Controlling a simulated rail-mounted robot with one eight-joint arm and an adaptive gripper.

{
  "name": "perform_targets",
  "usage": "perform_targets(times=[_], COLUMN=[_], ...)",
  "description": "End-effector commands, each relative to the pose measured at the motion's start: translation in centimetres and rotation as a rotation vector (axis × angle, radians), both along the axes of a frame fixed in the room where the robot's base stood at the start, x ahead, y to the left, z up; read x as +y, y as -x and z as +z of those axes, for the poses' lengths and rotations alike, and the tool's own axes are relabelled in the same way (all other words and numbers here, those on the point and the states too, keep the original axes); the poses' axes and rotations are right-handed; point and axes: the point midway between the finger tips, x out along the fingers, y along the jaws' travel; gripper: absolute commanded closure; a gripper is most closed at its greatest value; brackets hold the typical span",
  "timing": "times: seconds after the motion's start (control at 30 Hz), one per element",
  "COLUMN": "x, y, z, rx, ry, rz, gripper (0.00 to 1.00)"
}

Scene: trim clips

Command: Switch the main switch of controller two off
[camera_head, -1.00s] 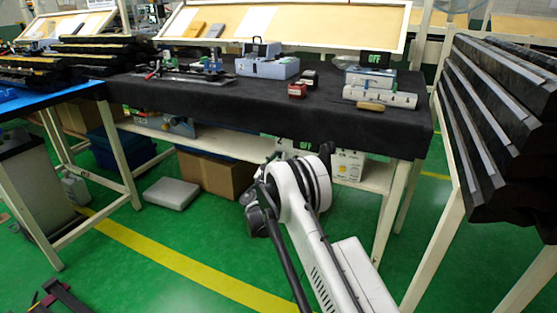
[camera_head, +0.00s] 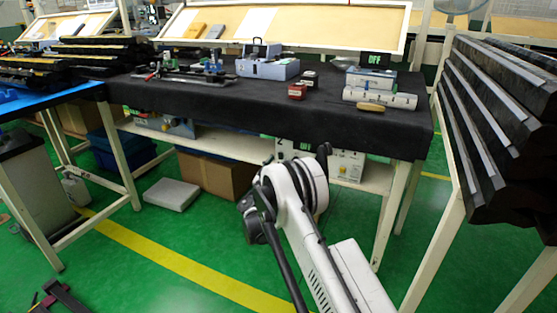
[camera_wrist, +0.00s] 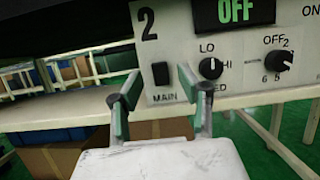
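Controller two (camera_wrist: 225,88) fills the upper right of the wrist view, a white box marked "2" with a dark display (camera_wrist: 236,11) reading OFF in green. Its main switch (camera_wrist: 161,73) is a black rocker above the label MAIN; I cannot tell which way it is tipped. My gripper (camera_wrist: 158,76) is open and empty, its two fingers on either side of the switch in the picture. I cannot tell whether they touch the panel. In the head view, controller two (camera_head: 345,166) sits on the shelf under the black-covered table, partly behind my arm, which hides the gripper.
Two knobs, a LO/HI knob (camera_wrist: 210,68) and a numbered knob (camera_wrist: 278,60), lie right of the switch. The shelf edge (camera_wrist: 268,98) runs below the controller. A cardboard box (camera_head: 215,175) stands under the shelf. The black tabletop (camera_head: 250,100) overhangs from above.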

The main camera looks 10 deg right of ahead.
Motion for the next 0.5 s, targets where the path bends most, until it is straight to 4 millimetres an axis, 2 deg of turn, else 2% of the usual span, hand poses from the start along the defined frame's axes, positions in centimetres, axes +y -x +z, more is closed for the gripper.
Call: perform_targets(times=[0.3,0.5], x=[3.6,5.1], y=[4.8,6.9], z=[-2.0,-2.9], rx=[0.001,0.000], ry=[-0.001,0.000], rz=[0.003,0.003], gripper=[0.64,0.64])
